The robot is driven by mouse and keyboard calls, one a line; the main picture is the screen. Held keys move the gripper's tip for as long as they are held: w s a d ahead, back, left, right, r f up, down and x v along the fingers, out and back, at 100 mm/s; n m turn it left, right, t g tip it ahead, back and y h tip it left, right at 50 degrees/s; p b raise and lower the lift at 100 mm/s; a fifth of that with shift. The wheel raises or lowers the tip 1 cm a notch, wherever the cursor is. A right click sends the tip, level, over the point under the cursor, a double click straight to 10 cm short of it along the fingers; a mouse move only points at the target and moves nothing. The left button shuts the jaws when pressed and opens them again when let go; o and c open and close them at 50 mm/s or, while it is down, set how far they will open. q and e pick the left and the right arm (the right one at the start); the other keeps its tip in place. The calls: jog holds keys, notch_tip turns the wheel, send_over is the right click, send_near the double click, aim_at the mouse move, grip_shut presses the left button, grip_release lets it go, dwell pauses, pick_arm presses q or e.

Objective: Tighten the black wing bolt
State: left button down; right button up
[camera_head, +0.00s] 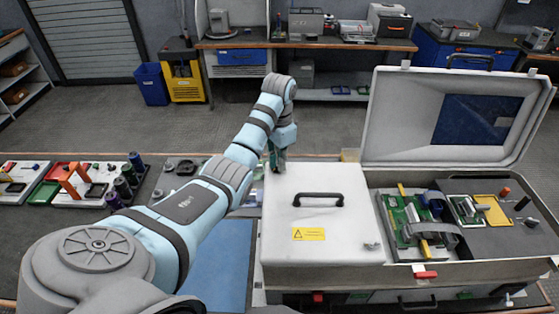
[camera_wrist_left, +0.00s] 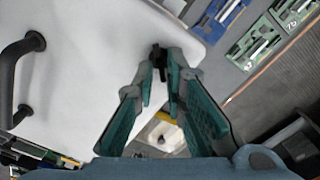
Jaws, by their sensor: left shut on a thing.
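The black wing bolt (camera_wrist_left: 160,54) shows in the left wrist view at the corner of the white cover (camera_wrist_left: 105,50), between my fingertips. My left gripper (camera_wrist_left: 162,68) is shut on it, with its green-padded fingers reaching down from both sides. In the head view my left gripper (camera_head: 277,160) is at the far left corner of the white cover (camera_head: 335,245), and the bolt is hidden there. How far the bolt is screwed in cannot be told. My right gripper is not in view.
The cover has a black handle (camera_head: 318,199) and a yellow warning label (camera_head: 308,234). A grey wing-shaped fastener (camera_head: 372,246) sits at its near right corner. An open case lid (camera_head: 455,118) rises behind green circuit boards (camera_head: 407,215). A blue mat (camera_head: 228,262) lies left of the cover.

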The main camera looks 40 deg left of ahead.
pick_arm(q)
jog(key=shift+a+r, duration=0.1)
dwell(0.6)
jog(key=c, duration=1.8)
grip_release()
jog(key=shift+s, duration=0.1)
